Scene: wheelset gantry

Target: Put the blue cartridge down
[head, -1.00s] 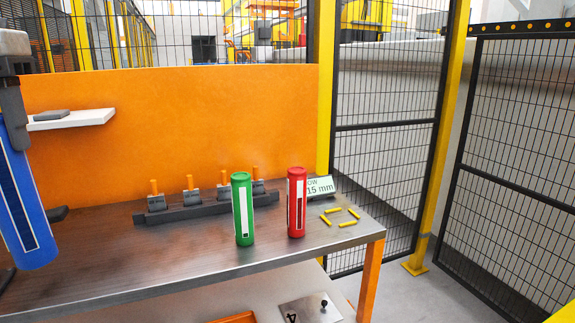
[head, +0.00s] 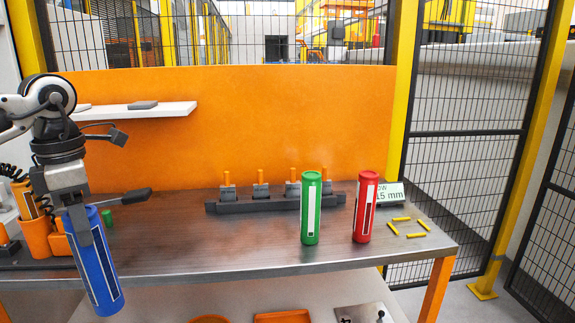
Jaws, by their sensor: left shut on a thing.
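The blue cartridge (head: 97,272) is at the left of the head view, slightly tilted. My left gripper (head: 84,228) is shut on its upper part from above. The cartridge overlaps the bench's front edge in the picture, and its lower end shows below that edge. The green cartridge (head: 311,208) and the red cartridge (head: 365,207) stand upright on the bench (head: 215,245), right of centre. My right gripper is not in view.
A dark rack (head: 262,204) with several orange-handled pieces stands behind the green cartridge. Yellow sticks (head: 409,234) and a sign (head: 390,194) lie at the right. Orange holders (head: 36,232) stand at the left.

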